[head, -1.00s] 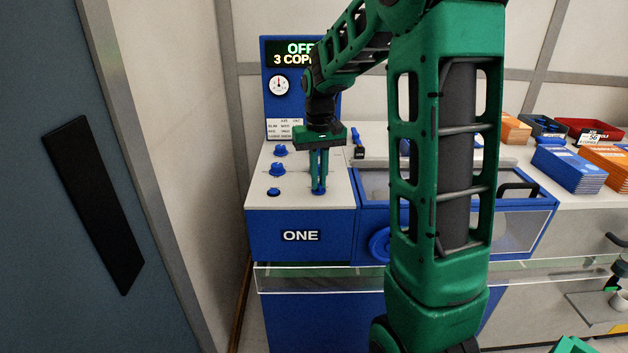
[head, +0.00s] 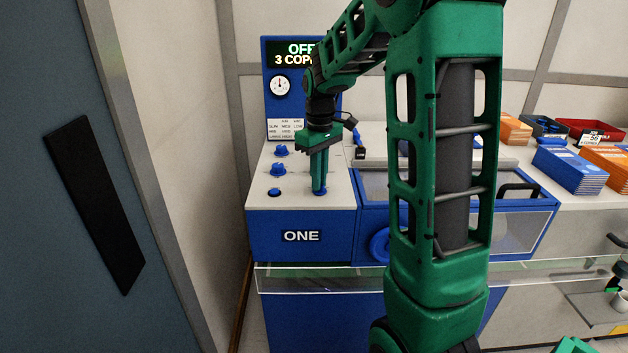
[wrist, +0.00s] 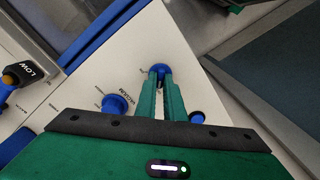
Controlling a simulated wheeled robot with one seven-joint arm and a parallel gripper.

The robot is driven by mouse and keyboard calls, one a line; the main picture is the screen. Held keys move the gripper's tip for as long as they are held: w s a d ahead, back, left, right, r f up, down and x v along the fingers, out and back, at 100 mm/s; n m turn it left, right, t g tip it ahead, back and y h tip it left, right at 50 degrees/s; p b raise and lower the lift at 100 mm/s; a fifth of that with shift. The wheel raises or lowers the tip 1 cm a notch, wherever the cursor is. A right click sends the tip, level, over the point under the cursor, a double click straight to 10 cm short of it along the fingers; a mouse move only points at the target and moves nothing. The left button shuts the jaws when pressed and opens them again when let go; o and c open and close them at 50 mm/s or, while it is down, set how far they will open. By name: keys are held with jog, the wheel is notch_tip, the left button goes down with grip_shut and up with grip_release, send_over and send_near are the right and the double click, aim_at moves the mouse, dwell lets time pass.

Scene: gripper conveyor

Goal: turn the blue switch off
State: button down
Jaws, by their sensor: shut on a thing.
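My gripper (head: 319,188) points straight down over the white top of the blue machine marked ONE. Its green fingers are shut on a small blue switch (wrist: 159,69) near the front right of that top. In the head view only a bit of the switch's blue base shows under the fingertips. In the wrist view the two fingers run up to the switch and cover part of it. The display (head: 291,53) behind shows what looks like OFF above 3 COPI, its right end hidden by my arm.
More blue knobs stand to the left: a back one (head: 281,151), a middle one (head: 277,170) and a small front one (head: 274,192). A clear-lidded blue unit (head: 500,235) adjoins on the right, partly behind my arm. A blue-grey door (head: 60,260) stands at left.

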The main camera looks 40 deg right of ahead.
jog(key=shift+w, duration=0.1)
jog(key=c, duration=1.9)
grip_release()
jog(key=shift+o, duration=0.2)
notch_tip(320, 180, up, 11)
jog(key=shift+f, duration=0.15)
